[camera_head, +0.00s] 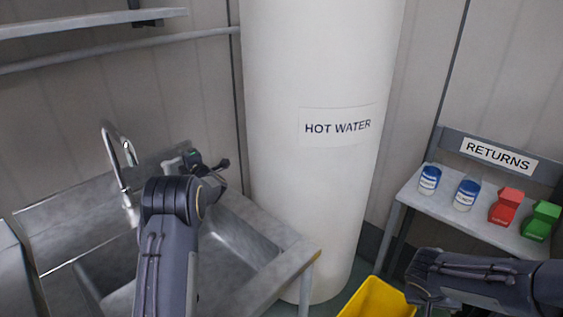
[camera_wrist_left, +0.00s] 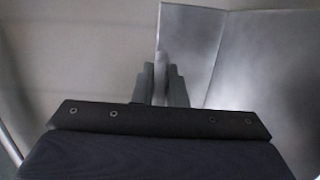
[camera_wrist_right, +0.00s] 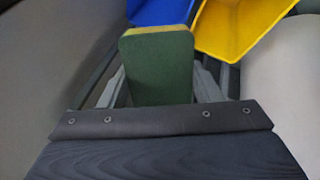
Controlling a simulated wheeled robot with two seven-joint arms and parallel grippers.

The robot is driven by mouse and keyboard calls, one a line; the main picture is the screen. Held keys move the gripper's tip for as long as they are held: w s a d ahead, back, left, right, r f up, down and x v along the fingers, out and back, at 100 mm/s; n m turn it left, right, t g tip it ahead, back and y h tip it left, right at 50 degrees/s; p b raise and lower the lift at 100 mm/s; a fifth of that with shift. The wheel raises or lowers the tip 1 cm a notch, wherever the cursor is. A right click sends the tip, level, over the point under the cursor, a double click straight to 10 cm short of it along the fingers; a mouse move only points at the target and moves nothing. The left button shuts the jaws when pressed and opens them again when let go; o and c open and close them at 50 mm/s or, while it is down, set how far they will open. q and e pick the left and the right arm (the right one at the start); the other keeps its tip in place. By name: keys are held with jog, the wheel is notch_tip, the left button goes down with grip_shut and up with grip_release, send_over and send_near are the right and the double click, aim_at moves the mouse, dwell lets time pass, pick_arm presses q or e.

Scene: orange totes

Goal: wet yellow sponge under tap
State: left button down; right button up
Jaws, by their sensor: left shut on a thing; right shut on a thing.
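The sponge (camera_wrist_right: 157,70), with a dark green face and a yellow edge, stands upright between the fingers of my right gripper (camera_wrist_right: 157,85). In the head view my right arm enters at the lower right; the sponge is hidden there. The chrome tap (camera_head: 122,158) has a curved spout above the grey metal sink (camera_head: 240,245). My left gripper (camera_head: 195,165) is at the sink's back edge, right of the spout. In the left wrist view its fingers (camera_wrist_left: 161,80) are shut on a narrow grey piece that looks like the tap lever. No water shows.
A white hot water tank (camera_head: 310,200) stands right of the sink. A yellow bin (camera_head: 375,300) is on the floor; a blue bin (camera_wrist_right: 160,10) also shows. At right, a returns shelf (camera_head: 405,195) holds two blue-labelled jars, a red item and a green item.

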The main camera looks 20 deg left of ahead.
pick_arm(q)
jog(key=b, duration=0.2)
jog(key=m+t+h+b, duration=0.1)
jog(key=b, duration=0.1)
jog(key=shift+s+d+f+t, duration=0.25)
jog(key=shift+d+t, duration=0.05)
jog(key=shift+d+r+m+t+h+b, duration=0.15)
jog(key=shift+r+m+t+h+b, duration=0.2)
jog(key=shift+b, duration=0.3)
pick_arm(e)
notch_tip(320, 180, down, 7)
jog(key=shift+w+r, duration=0.15)
pick_arm(q)
jog(key=shift+f, duration=0.1)
jog(key=c, duration=1.5)
grip_release()
jog(key=shift+o, duration=0.2)
jog(key=shift+s, duration=0.1)
jog(key=b+v, duration=0.1)
jog(key=v, duration=1.1)
pick_arm(e)
jog(key=shift+f, duration=0.65)
